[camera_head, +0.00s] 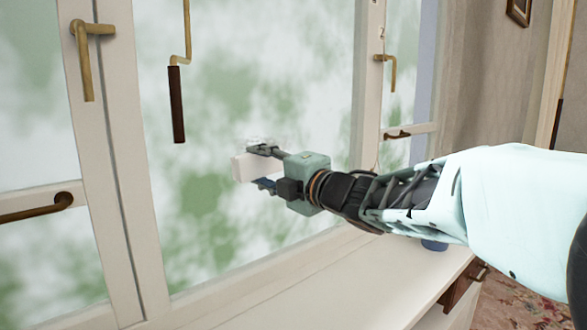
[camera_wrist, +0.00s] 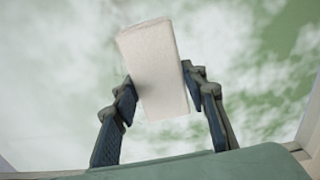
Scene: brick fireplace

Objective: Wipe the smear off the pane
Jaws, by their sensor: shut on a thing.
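My gripper (camera_head: 264,168) is in front of the middle window pane (camera_head: 215,225). It is shut on a white block-shaped wiper (camera_head: 243,167), which looks like a sponge or eraser. In the wrist view the wiper (camera_wrist: 154,70) sits tilted between the two fingers of my gripper (camera_wrist: 160,88), with the cloudy pane (camera_wrist: 60,60) behind it. A faint whitish, see-through smear (camera_head: 262,142) shows on the pane just above the gripper in the head view. Whether the wiper touches the glass I cannot tell.
A dark-handled brass rod (camera_head: 178,105) hangs left of the gripper, before the pane. Brass window handles (camera_head: 88,60) and (camera_head: 390,72) stick out from the frames on both sides. A white sill (camera_head: 310,290) runs below, with a blue object (camera_head: 433,245) partly behind my arm.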

